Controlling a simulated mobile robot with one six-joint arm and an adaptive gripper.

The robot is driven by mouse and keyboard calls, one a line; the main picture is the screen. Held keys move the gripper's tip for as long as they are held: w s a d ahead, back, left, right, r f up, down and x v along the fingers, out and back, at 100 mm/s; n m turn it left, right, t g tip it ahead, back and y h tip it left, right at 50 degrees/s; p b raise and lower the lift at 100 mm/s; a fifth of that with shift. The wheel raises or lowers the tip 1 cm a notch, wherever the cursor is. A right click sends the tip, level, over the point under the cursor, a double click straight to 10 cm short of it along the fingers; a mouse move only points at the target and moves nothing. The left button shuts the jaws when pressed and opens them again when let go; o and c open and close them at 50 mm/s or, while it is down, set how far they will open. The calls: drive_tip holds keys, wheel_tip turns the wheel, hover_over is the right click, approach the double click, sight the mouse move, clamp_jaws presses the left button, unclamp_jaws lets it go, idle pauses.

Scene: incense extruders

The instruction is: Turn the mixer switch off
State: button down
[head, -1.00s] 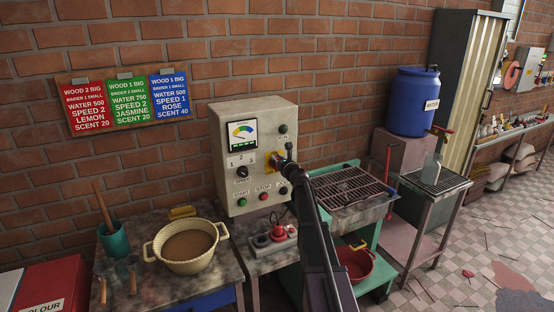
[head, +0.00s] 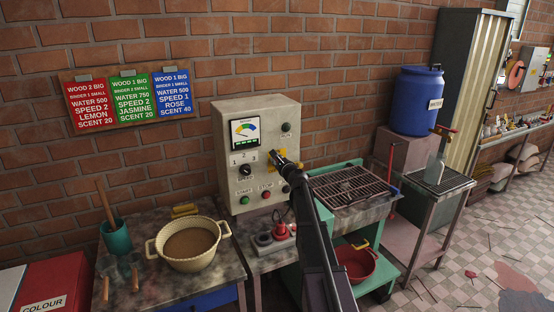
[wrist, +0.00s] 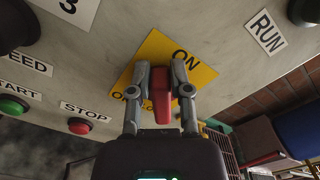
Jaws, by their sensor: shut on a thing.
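The mixer switch is a red handle (wrist: 161,95) on a yellow plate (wrist: 196,72) marked ON, on the front of the grey control box (head: 228,190). In the wrist view my gripper (wrist: 160,82) has a finger on each side of the red handle and is shut on it. The handle lies under the ON mark; a second label at the plate's lower left is partly covered by a finger. In the head view my gripper (head: 274,156) covers most of the switch, and a bit of yellow plate shows beside it.
The green START button (wrist: 13,106), the red STOP button (wrist: 80,126) and the RUN lamp (wrist: 303,12) are near the switch. The speed knob (head: 245,170) is left of my gripper. A cream pot (head: 190,244) stands on the bench at left.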

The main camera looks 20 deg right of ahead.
drive_tip(key=n, duration=0.2)
drive_tip(key=f+n, duration=0.1)
drive_tip(key=n+b, duration=0.1)
drive_tip(key=n, duration=0.1)
drive_tip(key=shift+a+f+n, duration=0.2)
drive_tip(key=shift+a+n, duration=0.1)
drive_tip(key=shift+a, duration=0.1)
drive_tip(key=n, duration=0.2)
drive_tip(key=f+n+b, duration=0.1)
drive_tip(key=n, duration=0.1)
drive_tip(key=shift+w+n, duration=0.1)
drive_tip(key=shift+n, duration=0.2)
drive_tip(key=c, duration=0.6)
unclamp_jaws()
drive_tip(key=shift+r, duration=0.1)
drive_tip(key=shift+o, duration=0.2)
drive_tip(key=shift+w+d+f, duration=0.1)
drive_tip(key=shift+f, duration=0.1)
drive_tip(key=shift+r, duration=0.1)
drive_tip(key=shift+s, duration=0.25)
